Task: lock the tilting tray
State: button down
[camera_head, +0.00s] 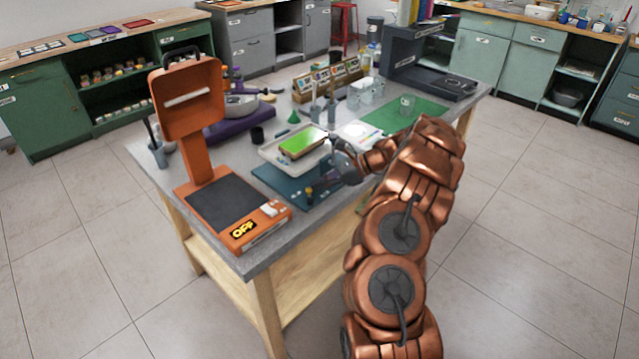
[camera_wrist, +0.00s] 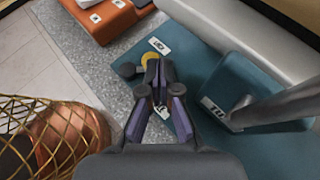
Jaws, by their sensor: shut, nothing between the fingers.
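The tilting tray (camera_head: 270,153) is a white tray holding a bright green slab (camera_head: 300,141). It sits over a teal base (camera_head: 268,180) on the grey table. In the wrist view the pale tray side (camera_wrist: 225,30) crosses the top, above the teal base plate (camera_wrist: 205,62). A small knob with a yellow part (camera_head: 309,194) is at the front of the base. In the wrist view the yellow part (camera_wrist: 150,60) lies just beyond my fingertips. My gripper (camera_head: 340,168) is shut and empty over the base; its fingers (camera_wrist: 160,78) partly cover the plate and its labels.
An orange device (camera_head: 245,238) marked OFF stands left of the tray, with a tall orange head (camera_head: 188,98). In the wrist view a teal block (camera_wrist: 235,85) with a grey rod (camera_wrist: 285,106) stands right of my fingers. A green mat (camera_head: 385,124) lies behind.

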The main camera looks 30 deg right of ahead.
jog(key=shift+s+a, duration=0.2)
jog(key=shift+s, duration=0.35)
jog(key=shift+d, duration=0.1)
jog(key=shift+d+r, duration=0.1)
jog(key=shift+d, duration=0.2)
jog(key=d+r, duration=0.1)
jog(key=d, duration=0.1)
jog(key=s+d+r, duration=0.1)
jog(key=d, duration=0.2)
jog(key=s+d+r, duration=0.1)
jog(key=d, duration=0.2)
jog(key=shift+w+b+v, duration=0.15)
jog(key=shift+w+v, duration=0.05)
jog(key=shift+v, duration=0.9)
jog(key=shift+w+b+v, duration=0.15)
jog(key=shift+w+v, duration=0.05)
jog(key=shift+v, duration=0.85)
jog(key=shift+d+r, duration=0.15)
